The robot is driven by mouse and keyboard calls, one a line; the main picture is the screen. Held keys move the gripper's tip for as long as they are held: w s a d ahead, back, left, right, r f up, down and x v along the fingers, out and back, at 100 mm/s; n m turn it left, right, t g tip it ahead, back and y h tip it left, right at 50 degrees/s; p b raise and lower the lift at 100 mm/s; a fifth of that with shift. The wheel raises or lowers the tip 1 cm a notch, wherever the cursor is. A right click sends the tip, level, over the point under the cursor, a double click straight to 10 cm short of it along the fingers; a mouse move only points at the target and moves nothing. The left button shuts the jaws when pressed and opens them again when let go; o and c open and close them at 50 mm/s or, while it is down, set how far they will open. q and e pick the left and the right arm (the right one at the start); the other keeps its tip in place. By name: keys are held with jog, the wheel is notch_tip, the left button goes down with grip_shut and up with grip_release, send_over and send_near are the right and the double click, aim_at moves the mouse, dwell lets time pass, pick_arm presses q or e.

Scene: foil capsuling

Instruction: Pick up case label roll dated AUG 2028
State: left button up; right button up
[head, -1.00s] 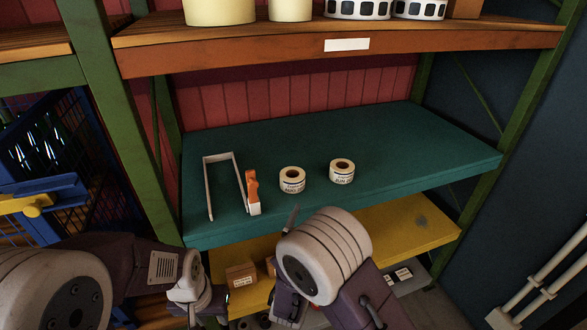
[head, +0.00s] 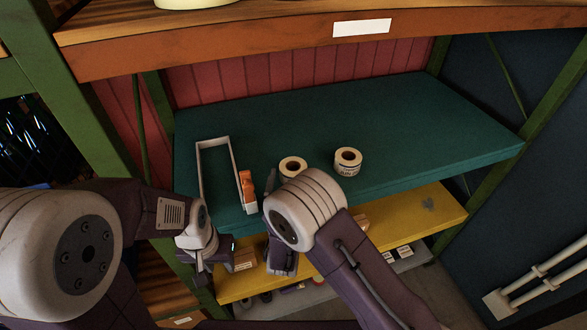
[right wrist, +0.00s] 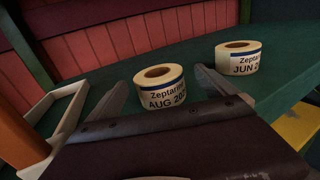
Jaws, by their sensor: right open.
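The case label roll marked AUG 202, last digit unreadable (right wrist: 162,90), is a cream roll with a blue stripe, standing on the teal shelf. In the head view the same roll (head: 292,165) is partly hidden behind my right wrist. My right gripper (right wrist: 163,77) is open, with one finger on each side of this roll, not closed on it. In the head view one finger of it (head: 270,183) shows just left of the roll. My left gripper (head: 208,260) hangs low, in front of the shelf; its jaws are unclear.
A similar roll marked JUN (right wrist: 238,58) stands to the right, just beyond my right finger; it also shows in the head view (head: 347,162). A white frame (head: 232,160) and an orange-and-white tool (head: 247,190) are left of the rolls. The teal shelf (head: 420,125) is clear at right.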

aim_at(293, 166)
jog(key=w+p, duration=0.1)
jog(key=w, duration=0.1)
jog(key=w+p, duration=0.1)
jog(key=shift+w+r, duration=0.2)
jog(key=shift+w, duration=0.4)
jog(key=shift+w+f, duration=0.2)
jog(key=shift+w, duration=0.05)
jog(key=c, duration=0.8)
jog(key=shift+s+r, duration=0.1)
jog(key=c, duration=0.8)
jog(key=r+b, duration=0.1)
jog(key=r, duration=0.3)
jog(key=shift+d+r, duration=0.1)
jog(key=shift+d, duration=0.1)
jog(key=s+d+r+b, duration=0.1)
jog(key=s+d+r, duration=0.1)
jog(key=d, duration=0.1)
jog(key=s+d+r+b, duration=0.1)
jog(key=s+d+r, duration=0.1)
jog(key=d, duration=0.1)
jog(key=s+d+r, duration=0.2)
jog(key=d, duration=0.1)
jog(key=shift+s+d+r+b, duration=0.15)
jog(key=shift+d+r+b, duration=0.05)
jog(key=shift+r+b, duration=0.2)
